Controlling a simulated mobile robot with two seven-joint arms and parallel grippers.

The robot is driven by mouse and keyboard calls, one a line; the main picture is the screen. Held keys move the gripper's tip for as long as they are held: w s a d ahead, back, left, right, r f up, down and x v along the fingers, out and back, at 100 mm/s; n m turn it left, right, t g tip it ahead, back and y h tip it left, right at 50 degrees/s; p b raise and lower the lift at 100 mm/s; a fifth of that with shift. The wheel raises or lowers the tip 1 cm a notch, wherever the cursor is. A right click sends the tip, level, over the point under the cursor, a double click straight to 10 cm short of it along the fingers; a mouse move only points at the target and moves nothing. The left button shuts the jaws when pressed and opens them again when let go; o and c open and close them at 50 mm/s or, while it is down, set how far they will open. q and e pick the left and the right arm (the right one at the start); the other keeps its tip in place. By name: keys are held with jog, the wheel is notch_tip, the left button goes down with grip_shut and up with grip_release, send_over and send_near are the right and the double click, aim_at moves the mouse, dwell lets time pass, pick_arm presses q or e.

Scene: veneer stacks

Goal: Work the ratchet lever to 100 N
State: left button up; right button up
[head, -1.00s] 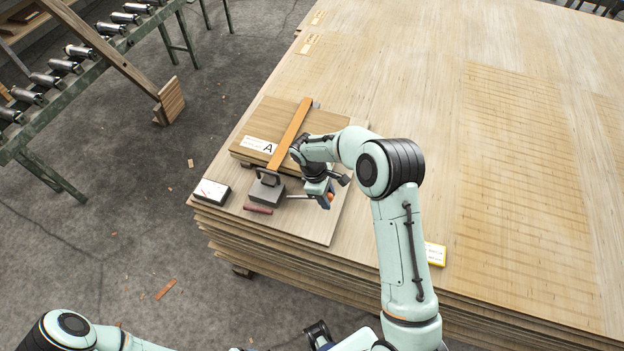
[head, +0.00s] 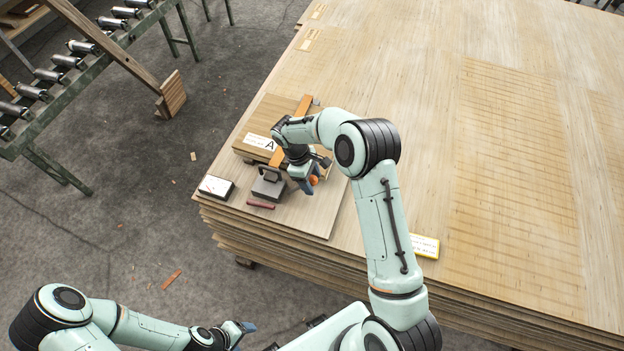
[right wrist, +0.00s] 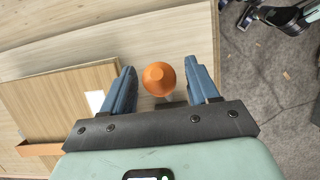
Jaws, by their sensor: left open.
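The ratchet tensioner (head: 268,187), a grey block with a dark handle, sits at the front end of an orange strap (head: 304,106) over the veneer bundle marked A (head: 252,151). Its lever ends in an orange knob (head: 314,181), which also shows in the right wrist view (right wrist: 160,79). My right gripper (head: 307,183) is open, its blue fingers on either side of the knob with a small gap each side. A white dial gauge (head: 216,186) lies left of the tensioner; its reading is too small to tell. My left gripper (head: 246,327) is open, away from the stack.
A red-handled item (head: 260,203) lies in front of the tensioner. A roller conveyor (head: 75,75) stands at the left. The stack top to the right is clear.

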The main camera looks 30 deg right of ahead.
dwell(0.3)
jog(key=p+v, duration=0.2)
jog(key=v, duration=0.3)
jog(key=shift+w+d, duration=0.1)
jog(key=shift+p+v, duration=0.45)
jog(key=shift+v, duration=0.55)
pick_arm(q)
jog(key=shift+t, duration=0.3)
jog(key=w+r, duration=0.3)
jog(key=w, duration=0.1)
jog(key=shift+w+r, duration=0.2)
jog(key=shift+r, duration=0.2)
jog(key=shift+s, duration=0.1)
jog(key=shift+s, duration=0.1)
pick_arm(e)
jog(key=shift+s, duration=0.25)
